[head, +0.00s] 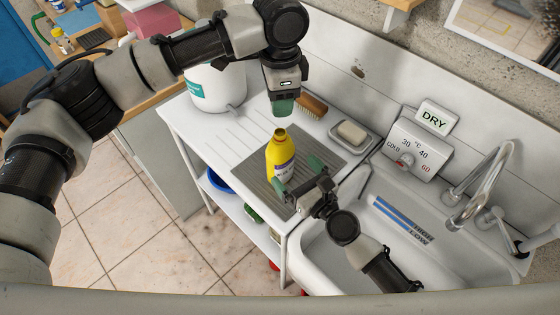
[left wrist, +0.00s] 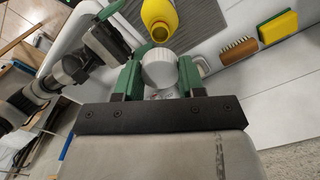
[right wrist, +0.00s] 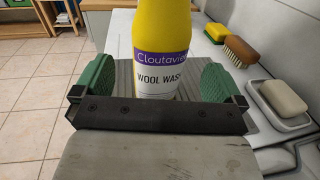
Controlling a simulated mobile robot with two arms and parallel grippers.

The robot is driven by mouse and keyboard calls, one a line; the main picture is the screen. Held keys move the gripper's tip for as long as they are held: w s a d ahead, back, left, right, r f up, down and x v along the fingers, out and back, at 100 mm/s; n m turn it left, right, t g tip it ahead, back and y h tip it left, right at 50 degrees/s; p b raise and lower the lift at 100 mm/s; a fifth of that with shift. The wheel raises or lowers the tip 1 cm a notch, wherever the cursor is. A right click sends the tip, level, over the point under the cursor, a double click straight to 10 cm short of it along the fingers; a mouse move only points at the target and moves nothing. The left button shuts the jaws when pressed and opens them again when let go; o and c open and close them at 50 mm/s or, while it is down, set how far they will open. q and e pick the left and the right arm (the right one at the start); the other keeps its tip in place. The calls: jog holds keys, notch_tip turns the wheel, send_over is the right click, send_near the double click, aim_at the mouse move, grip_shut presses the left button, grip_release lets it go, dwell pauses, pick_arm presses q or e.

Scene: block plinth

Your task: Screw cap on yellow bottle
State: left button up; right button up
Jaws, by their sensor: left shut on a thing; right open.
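The yellow bottle (head: 281,150) stands upright and uncapped on the grey ribbed mat (head: 258,182). Its purple and white label, reading "WOOL WASH", shows in the right wrist view (right wrist: 160,75). My left gripper (head: 283,106) is above the bottle, shut on a white cap (left wrist: 160,70). The cap is apart from the bottle's mouth (left wrist: 159,32) in the left wrist view and hidden in the head view. My right gripper (head: 298,173) is low at the bottle, open, with a green finger on each side and gaps to the bottle in the right wrist view.
A soap dish with soap (head: 351,134) and a brush (head: 313,105) lie behind the mat. A yellow and green sponge (left wrist: 277,27) is beside the brush. A white container (head: 215,85) stands at left. The sink (head: 345,250) with its tap (head: 480,185) is at right.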

aim_at(280, 132)
pick_arm(q)
jog(key=shift+w, duration=0.1)
pick_arm(e)
jog(key=x, duration=0.6)
jog(key=shift+w, duration=0.2)
jog(key=shift+w+a, duration=0.2)
jog(key=shift+a, duration=0.05)
jog(key=c, duration=1.3)
pick_arm(q)
jog(key=shift+f, duration=2.55)
jog(key=shift+f, duration=0.85)
jog(key=shift+f, duration=0.55)
